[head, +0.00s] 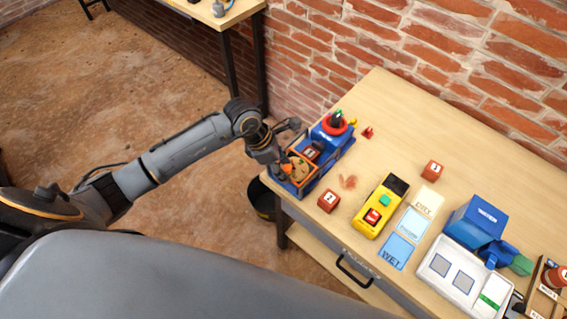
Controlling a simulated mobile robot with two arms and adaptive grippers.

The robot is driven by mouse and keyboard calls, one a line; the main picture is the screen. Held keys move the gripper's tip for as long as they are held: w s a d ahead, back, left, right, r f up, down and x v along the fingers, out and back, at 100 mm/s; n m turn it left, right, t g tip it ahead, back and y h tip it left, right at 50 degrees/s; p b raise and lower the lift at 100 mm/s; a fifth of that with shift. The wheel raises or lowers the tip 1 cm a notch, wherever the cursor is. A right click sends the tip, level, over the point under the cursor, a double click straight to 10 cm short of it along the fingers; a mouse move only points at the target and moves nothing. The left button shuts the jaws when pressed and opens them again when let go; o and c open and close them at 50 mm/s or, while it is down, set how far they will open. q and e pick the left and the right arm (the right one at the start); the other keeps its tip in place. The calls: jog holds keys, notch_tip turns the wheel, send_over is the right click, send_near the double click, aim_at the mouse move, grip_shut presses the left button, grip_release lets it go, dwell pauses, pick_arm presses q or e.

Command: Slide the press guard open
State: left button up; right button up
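The blue press (336,141) stands at the table's left end, with a red ring and a dark knob on top. An orange-framed guard (312,172) is at its front, and a brick-coloured block with a dark mark (311,153) sits behind it. My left gripper (284,166) is at the left side of the press, close against the guard. I cannot tell whether it touches the guard, or whether its fingers are open or shut. My arm hides part of the press's left side. My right gripper is out of view.
Brick-coloured blocks (328,201) (432,171) and a yellow control box (381,206) with green and red buttons stand on the wooden table (395,120). DRY and WET cards (397,251), a blue box (476,222) and a white tray (463,276) lie right. A brick wall runs behind.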

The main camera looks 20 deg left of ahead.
pick_arm(q)
jog(key=shift+r, duration=0.3)
jog(key=v, duration=1.1)
jog(key=shift+a+r, duration=0.2)
jog(key=shift+a, duration=0.05)
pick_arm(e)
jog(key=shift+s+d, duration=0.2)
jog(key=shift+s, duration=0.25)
